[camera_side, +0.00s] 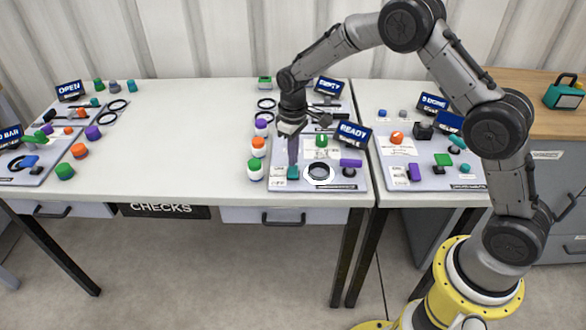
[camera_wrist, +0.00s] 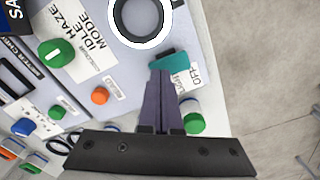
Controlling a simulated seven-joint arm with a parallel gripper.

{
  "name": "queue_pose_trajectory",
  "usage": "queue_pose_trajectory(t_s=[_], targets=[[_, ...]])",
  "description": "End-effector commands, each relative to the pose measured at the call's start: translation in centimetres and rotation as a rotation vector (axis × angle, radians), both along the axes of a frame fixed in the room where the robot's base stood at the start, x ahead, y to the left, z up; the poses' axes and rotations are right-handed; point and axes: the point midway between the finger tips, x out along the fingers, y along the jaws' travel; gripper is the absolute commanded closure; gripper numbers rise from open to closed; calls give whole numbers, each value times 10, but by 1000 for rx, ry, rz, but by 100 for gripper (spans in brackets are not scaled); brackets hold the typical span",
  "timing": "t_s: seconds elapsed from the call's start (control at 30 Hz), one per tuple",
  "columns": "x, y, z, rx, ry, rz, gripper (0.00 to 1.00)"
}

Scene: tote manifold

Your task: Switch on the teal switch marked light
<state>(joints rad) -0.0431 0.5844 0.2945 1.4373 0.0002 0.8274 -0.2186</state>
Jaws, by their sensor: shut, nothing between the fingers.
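The teal switch (camera_wrist: 171,62) shows in the wrist view just beyond my fingertips, with small labels beside it, one reading OFF. In the side view my gripper (camera_side: 293,162) points straight down above the switch. The fingers hide part of the switch and its label.
A READY display (camera_side: 353,134), a green knob (camera_side: 321,140) and a purple handle (camera_side: 350,163) are close by. Several white-bodied jars, such as the orange-topped one (camera_side: 258,147), stand left of the panel. The table's middle (camera_side: 190,140) is clear.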

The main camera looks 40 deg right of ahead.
Motion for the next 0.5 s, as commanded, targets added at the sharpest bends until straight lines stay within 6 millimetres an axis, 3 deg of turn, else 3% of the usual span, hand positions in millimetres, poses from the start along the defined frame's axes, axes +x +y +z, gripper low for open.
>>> queue_pose_trajectory(t_s=[0.5], targets=[[1,0,39,0,-4,0,100]])
